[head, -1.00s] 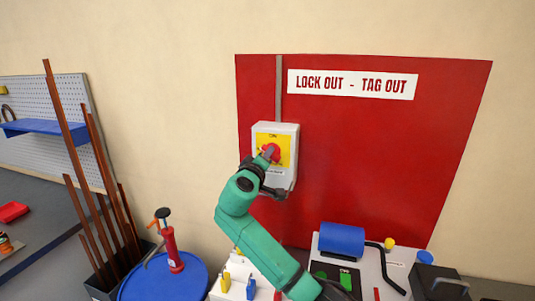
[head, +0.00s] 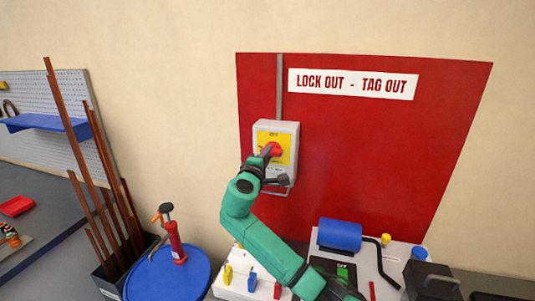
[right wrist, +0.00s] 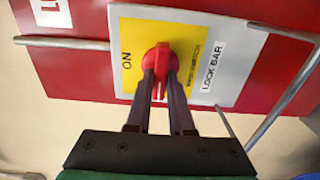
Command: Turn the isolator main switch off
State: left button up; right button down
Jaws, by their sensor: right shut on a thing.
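The isolator switch (head: 288,129) is a grey box with a yellow face and a red knob (head: 275,148), mounted on the red board. In the right wrist view, the red knob (right wrist: 157,60) sits on the yellow plate with "ON" printed to its left. My right gripper (head: 268,153) is at the knob. In the right wrist view, its two fingers (right wrist: 160,82) are closed on either side of the knob's red grip. The fingers partly hide the grip, and I cannot tell its exact turn angle. My left gripper is out of view.
The red lock-out board (head: 390,160) fills the wall behind. A metal lock bar (right wrist: 268,112) runs beside the switch. Below are a machine with a blue roller (head: 340,235), a blue drum (head: 190,275) with a red pump, and upright copper bars (head: 85,165) at left.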

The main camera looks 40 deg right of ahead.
jog(key=shift+f, duration=0.1)
jog(key=c, duration=0.8)
grip_release()
jog(key=b+v, duration=0.5)
jog(key=v, duration=0.9)
jog(key=shift+a, duration=0.3)
jog(key=shift+s, duration=0.15)
